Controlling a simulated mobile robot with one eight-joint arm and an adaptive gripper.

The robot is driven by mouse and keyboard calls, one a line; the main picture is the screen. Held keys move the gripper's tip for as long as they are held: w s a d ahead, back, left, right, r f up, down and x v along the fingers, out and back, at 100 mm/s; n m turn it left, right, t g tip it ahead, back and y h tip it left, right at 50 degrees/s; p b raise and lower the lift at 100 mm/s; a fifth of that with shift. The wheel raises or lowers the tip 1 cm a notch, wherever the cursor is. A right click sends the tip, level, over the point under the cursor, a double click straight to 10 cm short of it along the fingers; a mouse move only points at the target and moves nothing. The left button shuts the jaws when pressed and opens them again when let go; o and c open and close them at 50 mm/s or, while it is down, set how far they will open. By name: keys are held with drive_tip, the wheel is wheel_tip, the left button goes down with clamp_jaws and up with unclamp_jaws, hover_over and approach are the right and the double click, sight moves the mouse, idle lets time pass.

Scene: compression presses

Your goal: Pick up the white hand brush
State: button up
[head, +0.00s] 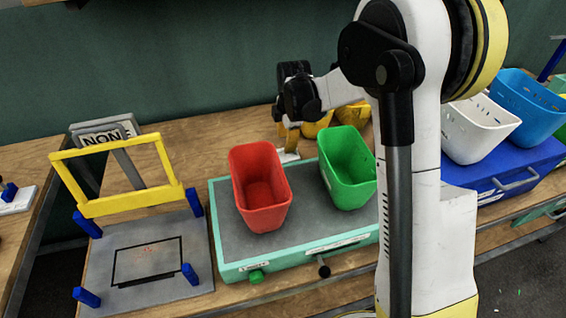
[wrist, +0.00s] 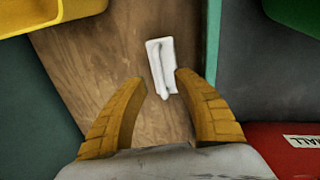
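The white hand brush (wrist: 162,68) lies on the wooden tabletop in the wrist view, with its handle end pointing down the picture towards my gripper. In the head view a small part of the brush (head: 288,156) shows behind the red bin, below my gripper. My gripper (wrist: 157,88) is open, with its two yellow fingers apart and nothing between them except the near end of the brush in line with the gap. In the head view my gripper (head: 290,134) hangs above the bench behind the red bin. I cannot tell the exact height above the brush.
A red bin (head: 260,190) and a green bin (head: 348,170) stand on the grey-topped teal press (head: 232,255). Yellow bins (head: 320,124) are behind them. A yellow-framed press (head: 120,205) is at left. White (head: 478,130) and blue (head: 525,105) bins stand at right on a blue case.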

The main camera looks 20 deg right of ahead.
drive_tip(key=f+b, duration=0.1)
drive_tip(key=f, duration=0.1)
drive_tip(key=w+f+b, duration=0.1)
drive_tip(key=f, duration=0.1)
drive_tip(key=shift+a+f, duration=0.15)
drive_tip(key=shift+f, duration=0.25)
drive_tip(key=shift+r, duration=0.1)
clamp_jaws()
wheel_tip(320, 180, up, 10)
drive_tip(key=p, duration=0.3)
drive_tip(key=shift+p, duration=0.35)
